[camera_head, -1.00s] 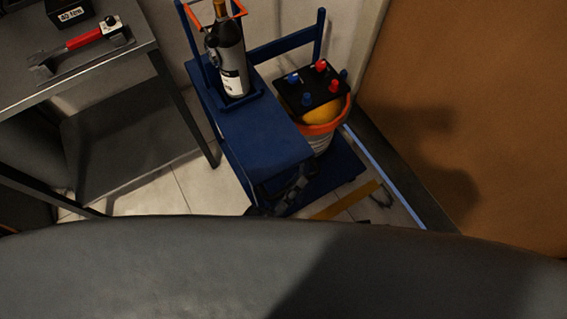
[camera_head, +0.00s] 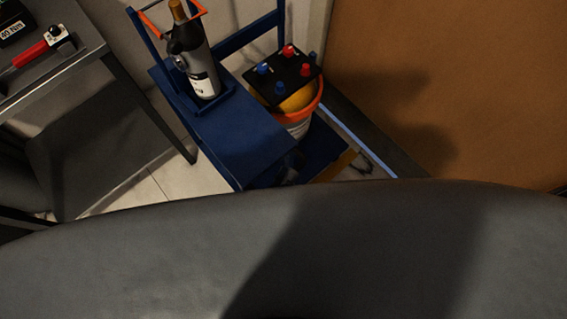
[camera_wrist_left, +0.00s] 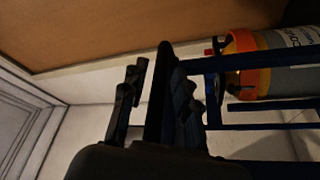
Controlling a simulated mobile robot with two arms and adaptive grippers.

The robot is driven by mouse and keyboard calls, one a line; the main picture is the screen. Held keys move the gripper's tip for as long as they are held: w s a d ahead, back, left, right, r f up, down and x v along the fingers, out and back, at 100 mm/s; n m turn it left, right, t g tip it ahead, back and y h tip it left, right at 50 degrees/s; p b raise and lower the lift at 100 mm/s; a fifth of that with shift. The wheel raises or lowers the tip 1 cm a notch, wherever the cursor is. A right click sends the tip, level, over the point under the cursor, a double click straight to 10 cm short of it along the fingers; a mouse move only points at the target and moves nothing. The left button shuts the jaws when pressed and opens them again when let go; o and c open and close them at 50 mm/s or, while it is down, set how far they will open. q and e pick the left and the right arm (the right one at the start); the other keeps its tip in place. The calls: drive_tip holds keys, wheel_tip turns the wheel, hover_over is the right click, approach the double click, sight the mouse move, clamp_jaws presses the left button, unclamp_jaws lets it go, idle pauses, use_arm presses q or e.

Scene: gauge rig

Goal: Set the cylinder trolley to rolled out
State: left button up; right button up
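The blue trolley (camera_head: 238,137) stands upright at the upper middle of the head view. Its lower front is hidden behind the large dark rounded shape in front. A grey cylinder (camera_head: 297,127) with a yellow shoulder and orange band stands at its right side. In the wrist view, the cylinder (camera_wrist_left: 290,68) lies across the upper right beside blue rails (camera_wrist_left: 265,104). My left gripper (camera_wrist_left: 157,100) has its fingers apart, with a dark upright bar (camera_wrist_left: 162,80) between them; contact cannot be told. In the head view this gripper is a small dark shape, mostly hidden. My right gripper does not show.
A dark bottle (camera_head: 195,62) stands in a tray on the trolley. A black box (camera_head: 284,74) with red and blue knobs sits above the cylinder. A metal bench (camera_head: 80,55) with a red-handled tool is at left. A brown panel (camera_head: 450,80) closes the right side.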

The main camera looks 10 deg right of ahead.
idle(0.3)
use_arm(q)
drive_tip(key=v, duration=1.2)
